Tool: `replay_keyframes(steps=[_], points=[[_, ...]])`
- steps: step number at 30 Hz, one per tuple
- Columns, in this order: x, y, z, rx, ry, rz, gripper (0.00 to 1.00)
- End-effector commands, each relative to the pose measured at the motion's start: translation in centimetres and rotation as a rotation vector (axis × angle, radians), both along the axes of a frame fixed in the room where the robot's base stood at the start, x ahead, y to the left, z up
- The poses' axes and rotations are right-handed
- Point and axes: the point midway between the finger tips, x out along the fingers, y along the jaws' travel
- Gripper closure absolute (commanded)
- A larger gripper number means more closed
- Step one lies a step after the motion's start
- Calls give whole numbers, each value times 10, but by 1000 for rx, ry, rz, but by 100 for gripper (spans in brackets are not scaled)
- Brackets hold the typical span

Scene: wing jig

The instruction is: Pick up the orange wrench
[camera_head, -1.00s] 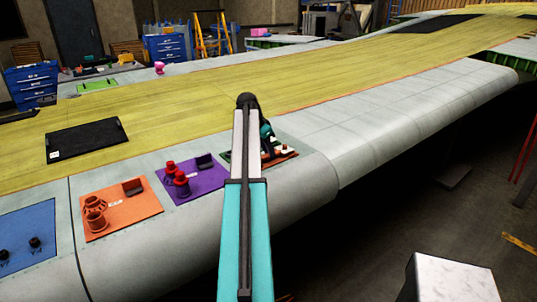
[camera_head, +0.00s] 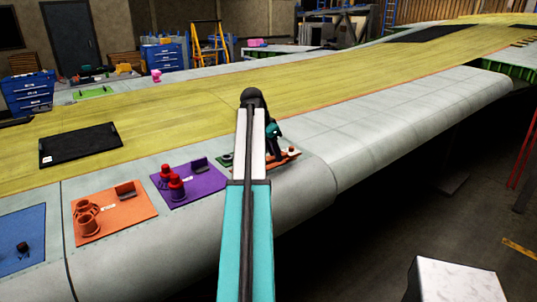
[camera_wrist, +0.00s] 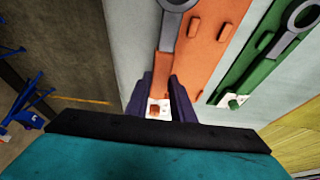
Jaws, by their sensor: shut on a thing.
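In the wrist view, a grey wrench (camera_wrist: 169,32) with a ring end at the top lies along an orange board (camera_wrist: 208,45). My gripper (camera_wrist: 163,98) has its two dark fingers on either side of the lower end of its handle, shut on it. The fingers and the wrist housing hide part of the handle, and I cannot tell whether it is clear of the board. In the head view, my gripper (camera_head: 272,150) is small and dark, low over the orange board (camera_head: 288,157), partly behind my own arm.
A green board (camera_wrist: 247,70) with another wrench (camera_wrist: 280,42) lies beside the orange one. Purple (camera_head: 208,186), orange (camera_head: 135,208) and blue (camera_head: 20,250) mats with parts line the wing's front edge. A white block (camera_head: 455,280) stands lower right.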

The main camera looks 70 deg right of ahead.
Motion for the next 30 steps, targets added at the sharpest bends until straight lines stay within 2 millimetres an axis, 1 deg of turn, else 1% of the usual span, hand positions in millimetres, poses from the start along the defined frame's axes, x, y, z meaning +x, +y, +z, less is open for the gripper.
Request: replay_keyframes(steps=[1,6,9,15,21,30], points=[[-10,8,-2,-3,0,-1,100],[-33,28,1,-3,0,-1,100],[-46,37,3,-3,-1,-2,100],[-64,52,6,-1,0,-1,100],[-73,59,9,-1,0,0,100],[-75,60,10,-1,0,0,100]])
